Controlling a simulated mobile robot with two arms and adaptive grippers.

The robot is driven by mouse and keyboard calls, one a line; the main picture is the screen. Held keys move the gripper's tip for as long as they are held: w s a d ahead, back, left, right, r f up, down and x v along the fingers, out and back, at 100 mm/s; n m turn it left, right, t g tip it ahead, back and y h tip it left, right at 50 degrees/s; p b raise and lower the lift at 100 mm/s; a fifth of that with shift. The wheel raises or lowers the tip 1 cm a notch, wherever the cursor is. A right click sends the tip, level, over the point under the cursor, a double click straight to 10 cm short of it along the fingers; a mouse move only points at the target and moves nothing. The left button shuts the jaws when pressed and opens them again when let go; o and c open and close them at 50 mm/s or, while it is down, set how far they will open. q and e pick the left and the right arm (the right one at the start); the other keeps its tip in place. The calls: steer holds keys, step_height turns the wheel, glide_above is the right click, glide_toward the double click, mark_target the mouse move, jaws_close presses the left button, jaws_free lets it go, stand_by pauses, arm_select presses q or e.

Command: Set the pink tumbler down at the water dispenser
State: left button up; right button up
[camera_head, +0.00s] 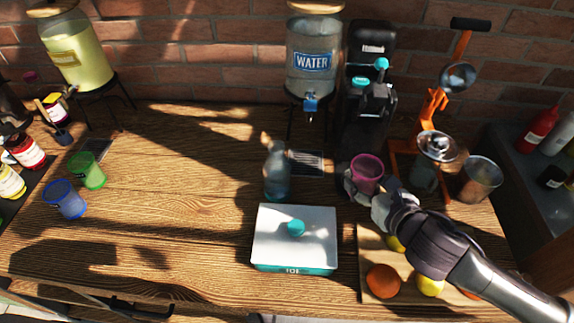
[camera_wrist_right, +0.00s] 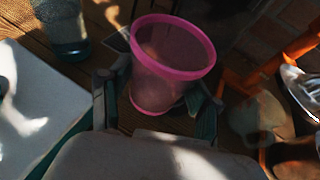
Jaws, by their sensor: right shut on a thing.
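The pink tumbler (camera_head: 367,172) is upright between the fingers of my right gripper (camera_head: 364,190), which is shut on it. In the right wrist view the tumbler (camera_wrist_right: 170,62) sits between both fingertips (camera_wrist_right: 158,100) and looks empty. It is right of and nearer than the water dispenser (camera_head: 312,60), a clear jar with a blue WATER label and a blue tap on a dark stand. A dark drip tray (camera_head: 306,162) lies below the tap, left of the tumbler. I cannot tell whether the tumbler touches the table. My left gripper is not in view.
A glass bottle (camera_head: 277,172) stands just left of the drip tray. A white ice box (camera_head: 294,238) is in front. A black machine (camera_head: 368,100) stands behind the tumbler. An orange stand (camera_head: 405,160) and a fruit board (camera_head: 370,262) are near my right arm. The table's centre left is clear.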

mark_target(357, 182)
step_height(357, 182, down, 3)
steer(key=shift+w+d+r+y+b, duration=0.1)
steer(key=shift+w+d+y+b, duration=0.05)
steer(key=shift+y+b, duration=0.2)
steer(key=shift+w+a+r+p, duration=0.1)
steer(key=shift+w+a+p, duration=0.25)
steer(key=shift+w+a, duration=0.55)
steer(key=w+a+p, duration=0.1)
steer(key=w+a, duration=0.4)
steer(key=w+a+p, duration=0.1)
steer(key=w+a, duration=0.4)
steer(key=w, duration=0.1)
steer(key=shift+a+p, duration=0.25)
steer(key=shift+p, duration=0.05)
steer(key=shift+w+a+f, duration=0.1)
steer(key=shift+w+f, duration=0.05)
steer(key=shift+f, duration=0.15)
step_height(357, 182, down, 2)
steer(key=shift+f+p, duration=0.15)
steer(key=shift+p, duration=0.15)
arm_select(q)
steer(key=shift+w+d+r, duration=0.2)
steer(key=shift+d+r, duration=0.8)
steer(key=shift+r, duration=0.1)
arm_select(e)
steer(key=shift+f, duration=0.45)
steer(key=shift+f, duration=0.1)
steer(key=o, duration=1.2)
